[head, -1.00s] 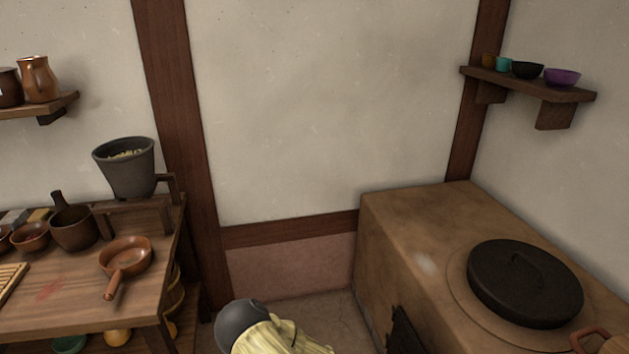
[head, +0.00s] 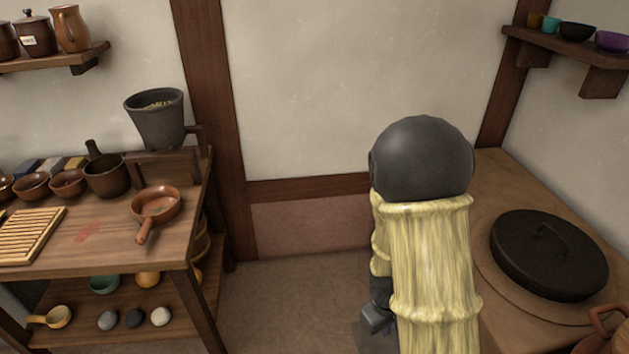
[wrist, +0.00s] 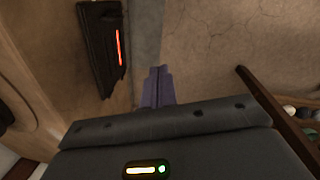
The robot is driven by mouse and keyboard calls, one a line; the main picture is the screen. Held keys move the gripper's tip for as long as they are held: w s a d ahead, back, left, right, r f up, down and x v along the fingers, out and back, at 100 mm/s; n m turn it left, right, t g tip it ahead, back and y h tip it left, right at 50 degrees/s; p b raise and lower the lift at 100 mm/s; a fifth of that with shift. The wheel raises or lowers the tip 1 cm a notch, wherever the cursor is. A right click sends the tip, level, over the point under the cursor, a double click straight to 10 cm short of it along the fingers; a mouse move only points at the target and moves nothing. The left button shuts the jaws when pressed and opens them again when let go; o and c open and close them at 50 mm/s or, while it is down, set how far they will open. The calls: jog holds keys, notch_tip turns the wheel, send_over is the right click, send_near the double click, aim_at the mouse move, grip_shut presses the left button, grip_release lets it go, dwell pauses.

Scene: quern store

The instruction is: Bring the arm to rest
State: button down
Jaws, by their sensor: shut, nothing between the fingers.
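My gripper (wrist: 158,88) shows in the wrist view with its two purple-grey fingers shut together and nothing between them. It points down toward the bare floor (wrist: 200,50), beside the front of the clay stove. In the head view my arm is folded upright in front of the stove, with a dark round joint at the top and yellow sleeving below.
The clay stove (head: 489,173) with a black lid (head: 550,254) stands right. Its dark fire door (wrist: 99,45) glows red. At left stands a wooden table (head: 110,235) with a pan (head: 157,206), bowls and a grey hopper (head: 157,120). Floor between them is clear.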

jog(key=s+r+m+t+p, duration=0.1)
jog(key=r+m+p, duration=0.1)
jog(key=r+p, duration=0.9)
jog(key=s+r+m+t+y+p, duration=0.1)
jog(key=r+p, duration=1.1)
jog(key=r, duration=1.4)
jog(key=shift+s+a+m+p, duration=0.3)
jog(key=shift+s+a+m, duration=0.2)
jog(key=shift+m, duration=0.6)
jog(key=shift+d+f, duration=0.1)
jog(key=shift+d, duration=0.05)
